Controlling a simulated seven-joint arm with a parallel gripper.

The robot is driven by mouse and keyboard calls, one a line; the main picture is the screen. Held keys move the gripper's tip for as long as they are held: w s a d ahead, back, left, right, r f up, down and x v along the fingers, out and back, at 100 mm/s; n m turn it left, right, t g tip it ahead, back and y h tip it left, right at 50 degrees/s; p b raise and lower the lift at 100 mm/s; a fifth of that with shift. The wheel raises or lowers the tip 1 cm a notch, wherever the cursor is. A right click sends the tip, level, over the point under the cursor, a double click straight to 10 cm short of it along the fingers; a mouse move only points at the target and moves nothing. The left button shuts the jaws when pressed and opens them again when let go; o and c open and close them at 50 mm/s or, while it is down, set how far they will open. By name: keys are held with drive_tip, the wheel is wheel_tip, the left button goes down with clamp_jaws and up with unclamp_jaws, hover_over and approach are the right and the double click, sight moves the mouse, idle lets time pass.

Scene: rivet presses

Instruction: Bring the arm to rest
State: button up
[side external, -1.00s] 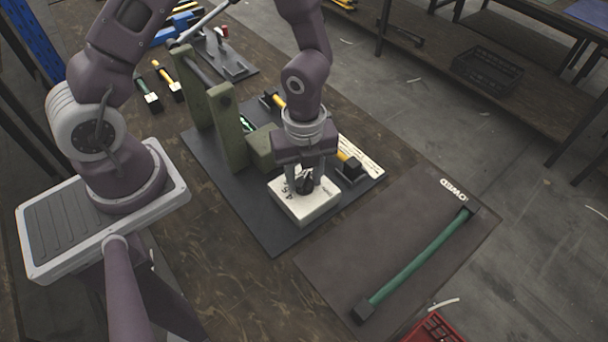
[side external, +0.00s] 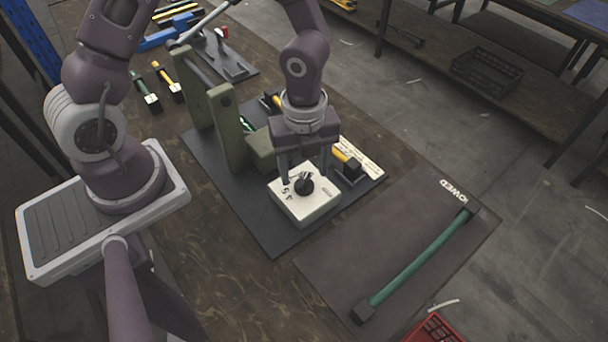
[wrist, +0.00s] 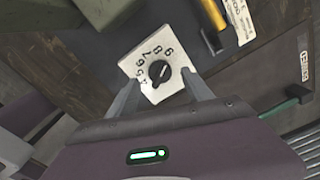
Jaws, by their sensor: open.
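My gripper (side external: 305,172) is open over the white dial box (side external: 318,206), with its fingers spread above the box and apart from the black knob (side external: 303,185). In the wrist view the open fingers (wrist: 165,97) flank the near part of the white box (wrist: 148,57). The black knob (wrist: 158,72) sits between printed digits and nothing is held. The box sits at the front corner of a dark base plate (side external: 262,232) that also carries a green press frame (side external: 229,130).
A green-handled bar (side external: 418,258) lies on a dark mat (side external: 330,262) at the right. A yellow-handled lever (side external: 345,160) is close behind the gripper. Tools (side external: 146,93) lie at the back left. A red crate (side external: 433,328) stands at the bottom edge.

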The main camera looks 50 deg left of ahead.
wheel_tip(320, 180, up, 4)
drive_tip(key=shift+r, duration=0.1)
drive_tip(key=shift+a+r, duration=0.2)
drive_tip(key=shift+a, duration=0.05)
drive_tip(key=s+a+r+n+t, duration=0.2)
drive_tip(key=s+r+n, duration=0.4)
drive_tip(key=r+n, duration=0.4)
drive_tip(key=s+a+r+n+t, duration=0.3)
drive_tip(key=s+r+n, duration=0.4)
drive_tip(key=r+n, duration=0.3)
drive_tip(key=shift+a+n+t, duration=0.3)
drive_tip(key=shift+a+n, duration=0.2)
drive_tip(key=shift+n, duration=0.7)
